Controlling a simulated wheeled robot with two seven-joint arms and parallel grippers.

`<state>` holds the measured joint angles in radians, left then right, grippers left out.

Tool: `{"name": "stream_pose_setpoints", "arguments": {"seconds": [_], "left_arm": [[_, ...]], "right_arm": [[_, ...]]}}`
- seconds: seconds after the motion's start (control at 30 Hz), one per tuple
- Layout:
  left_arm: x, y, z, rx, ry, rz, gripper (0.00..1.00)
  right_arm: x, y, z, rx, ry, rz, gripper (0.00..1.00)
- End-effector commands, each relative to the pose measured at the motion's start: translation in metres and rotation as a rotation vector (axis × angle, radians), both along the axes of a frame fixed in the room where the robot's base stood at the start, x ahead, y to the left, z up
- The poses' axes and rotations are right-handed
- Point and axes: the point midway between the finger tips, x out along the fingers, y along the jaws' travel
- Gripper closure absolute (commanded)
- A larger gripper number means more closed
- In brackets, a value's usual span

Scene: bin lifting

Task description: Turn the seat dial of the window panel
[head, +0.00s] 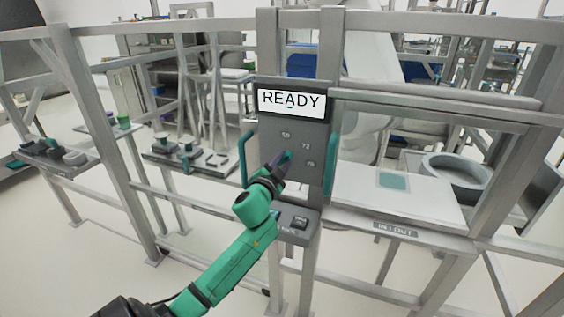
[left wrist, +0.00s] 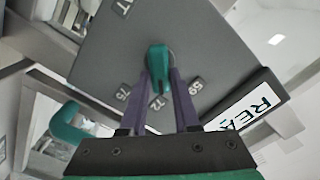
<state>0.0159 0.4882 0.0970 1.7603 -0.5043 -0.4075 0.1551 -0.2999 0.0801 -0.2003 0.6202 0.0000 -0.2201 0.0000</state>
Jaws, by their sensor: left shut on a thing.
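The grey window panel (head: 267,134) stands upright on a metal post, with a white READY display (head: 291,101) at its top. The teal seat dial (left wrist: 158,58) is on the panel face, and only a little of it shows in the head view (head: 288,155). My left gripper (head: 280,162) is shut on the dial, with its purple fingers on both sides of it in the left wrist view (left wrist: 160,85). The dial's narrow end points toward the 72 label, between the 75 (left wrist: 123,92) and 59 (left wrist: 196,87) labels. My right gripper is not in view.
Teal handles (head: 245,157) flank the panel. A small box with a black switch (head: 299,222) sits below it. A white counter with a teal square (head: 394,181) and a grey ring-shaped bin (head: 456,172) are at right. Metal rails surround the panel.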

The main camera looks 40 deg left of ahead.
Motion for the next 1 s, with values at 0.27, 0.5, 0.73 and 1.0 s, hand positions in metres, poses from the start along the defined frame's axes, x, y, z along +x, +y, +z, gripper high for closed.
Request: {"name": "stream_pose_setpoints", "arguments": {"seconds": [0.27, 0.5, 0.73, 1.0], "left_arm": [[0.0001, -0.0002, -0.0009, 0.058, 0.021, 0.001, 1.00], [0.0001, -0.0003, -0.0008, 0.063, 0.023, 0.001, 1.00], [0.0001, -0.0003, -0.0008, 0.062, 0.022, 0.000, 0.40], [0.0001, -0.0004, -0.0007, 0.061, 0.021, 0.000, 0.40]], "right_arm": [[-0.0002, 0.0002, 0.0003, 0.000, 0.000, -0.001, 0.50], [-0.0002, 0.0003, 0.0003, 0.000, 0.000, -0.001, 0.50], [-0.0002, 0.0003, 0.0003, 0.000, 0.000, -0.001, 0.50], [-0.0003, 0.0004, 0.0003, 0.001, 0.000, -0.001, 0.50]]}}
